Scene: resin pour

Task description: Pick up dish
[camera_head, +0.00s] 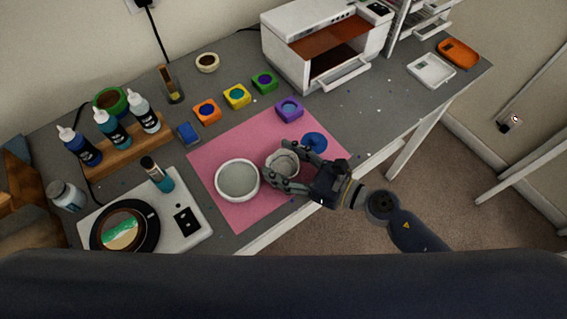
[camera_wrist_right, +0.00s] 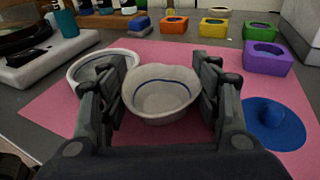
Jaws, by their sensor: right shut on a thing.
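The dish is a small off-white bowl with a thin blue line inside (camera_head: 283,162). It is over the pink mat (camera_head: 237,214), just right of a larger white bowl (camera_head: 238,181). My right gripper (camera_head: 279,170) is shut on the dish, with a finger on each side of it. The right wrist view shows the dish (camera_wrist_right: 160,94) upright between the two fingers (camera_wrist_right: 158,100). I cannot tell whether its base touches the mat. My left gripper is not in view.
A blue round piece (camera_head: 314,142) lies on the mat behind my right gripper. Orange (camera_head: 206,112), yellow (camera_head: 237,96), green (camera_head: 264,82) and purple (camera_head: 289,109) blocks stand behind. A turntable device (camera_head: 188,222) and bottles (camera_head: 112,128) are at left. A white oven (camera_head: 290,62) stands at the back.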

